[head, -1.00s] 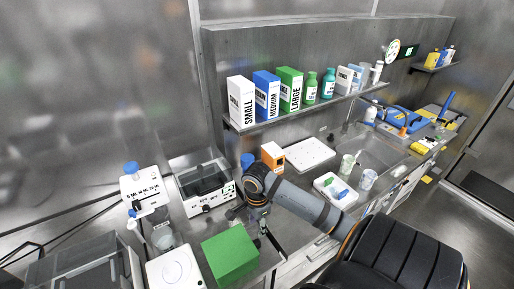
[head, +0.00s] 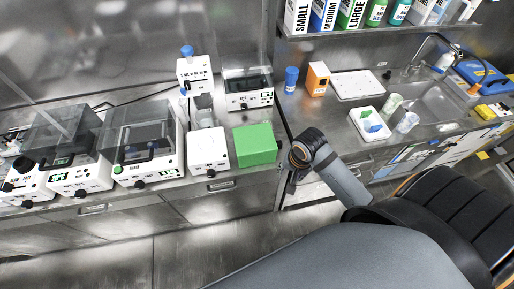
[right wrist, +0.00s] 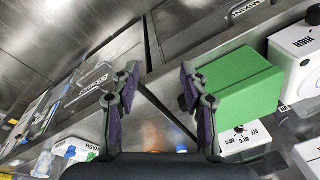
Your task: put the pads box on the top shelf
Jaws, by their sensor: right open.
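I cannot read the word pads on any box. A plain green box (head: 256,144) sits on the counter near its front edge. My right gripper (head: 293,181) hangs in front of the counter edge, right of the green box. In the right wrist view my right gripper (right wrist: 160,82) is open and empty, and the green box (right wrist: 238,86) lies just outside its right finger. My left gripper is out of view.
The shelf holds SMALL (head: 299,15), MEDIUM (head: 324,14) and LARGE (head: 352,13) boxes, plus bottles. Lab devices crowd the left counter. The floor in front is clear.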

